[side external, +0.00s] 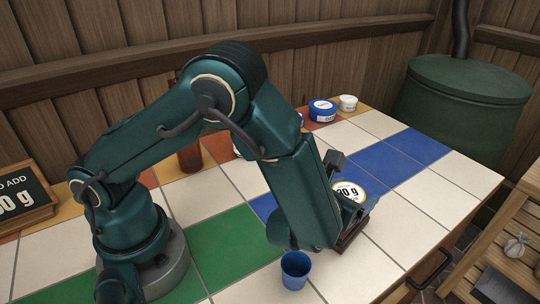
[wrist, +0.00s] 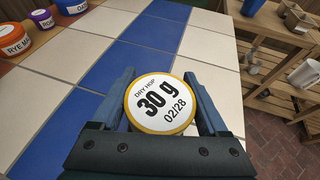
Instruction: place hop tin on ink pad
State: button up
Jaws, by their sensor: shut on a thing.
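The hop tin is a round tin with a white, yellow-rimmed lid reading "DRY HOP 30 g 02/28". In the wrist view the hop tin (wrist: 161,104) sits between both fingers of my gripper (wrist: 163,100), which is shut on it. In the side view the hop tin (side external: 347,192) shows beside my wrist, partly covered by my gripper (side external: 345,185). A dark red-brown block, likely the ink pad (side external: 350,236), shows just below the tin, mostly hidden by my arm. I cannot tell whether the tin touches it. The pad does not show in the wrist view.
A blue cup (side external: 295,270) stands near the front edge, close to my wrist. Tubs (side external: 323,111) and a brown bottle (side external: 190,158) stand along the back. A sign (side external: 22,202) is at left. A green barrel (side external: 460,105) and wooden shelf (side external: 505,235) are beyond the right edge.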

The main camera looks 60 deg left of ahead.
jog(key=shift+f, duration=0.75)
jog(key=o, duration=1.2)
jog(key=shift+f, duration=0.15)
jog(key=shift+o, duration=0.2)
